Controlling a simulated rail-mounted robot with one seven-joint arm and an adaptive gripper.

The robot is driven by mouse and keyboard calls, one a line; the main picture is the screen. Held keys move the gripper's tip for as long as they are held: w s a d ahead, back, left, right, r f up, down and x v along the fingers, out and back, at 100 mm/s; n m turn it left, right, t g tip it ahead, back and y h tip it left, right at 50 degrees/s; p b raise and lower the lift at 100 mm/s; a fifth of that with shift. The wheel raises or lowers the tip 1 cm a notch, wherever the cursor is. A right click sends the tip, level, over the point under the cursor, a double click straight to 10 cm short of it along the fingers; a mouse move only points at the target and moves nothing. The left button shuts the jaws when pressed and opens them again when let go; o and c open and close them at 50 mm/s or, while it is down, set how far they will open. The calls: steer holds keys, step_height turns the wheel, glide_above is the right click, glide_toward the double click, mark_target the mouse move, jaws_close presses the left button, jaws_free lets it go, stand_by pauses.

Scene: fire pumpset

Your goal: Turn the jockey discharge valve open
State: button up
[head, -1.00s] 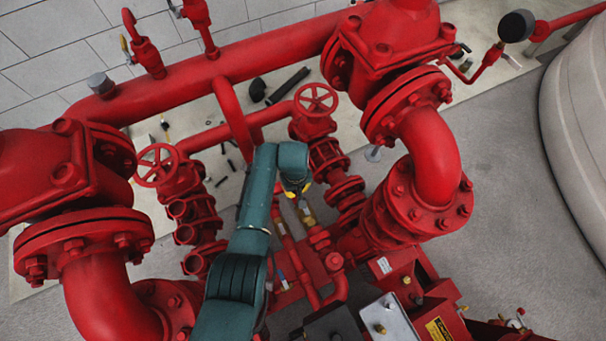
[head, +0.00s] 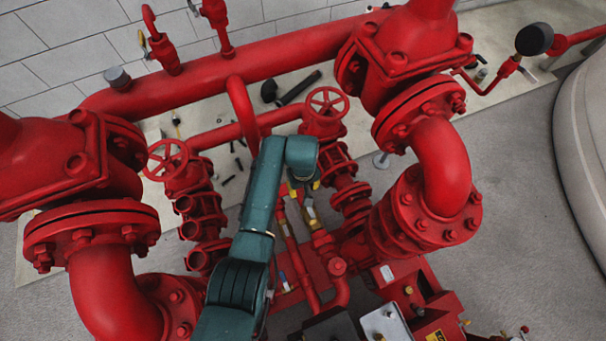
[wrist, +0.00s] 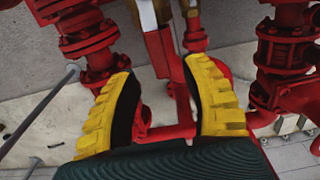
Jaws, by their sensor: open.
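My gripper (wrist: 156,70) shows in the wrist view as two yellow ribbed fingers, spread apart with nothing held between them. In the head view it is mostly hidden behind my teal arm, with a bit of yellow finger showing. A small brass valve (head: 310,208) with a pale handle sits on a thin red pipe just below the gripper in the head view. In the wrist view, brass fittings and a pale handle (wrist: 148,14) lie beyond the fingertips, apart from them. No label shows which valve is the jockey discharge valve.
Red handwheels stand left (head: 166,160) and right (head: 326,103) of my arm. Large flanged red elbows (head: 440,165) flank the space, and a thick red header pipe (head: 215,75) crosses behind. Bare floor (head: 530,150) lies at the right.

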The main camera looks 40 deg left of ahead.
mark_target(303, 194)
step_height(303, 194, up, 8)
steer(key=shift+f, duration=0.1)
stand_by(0.6)
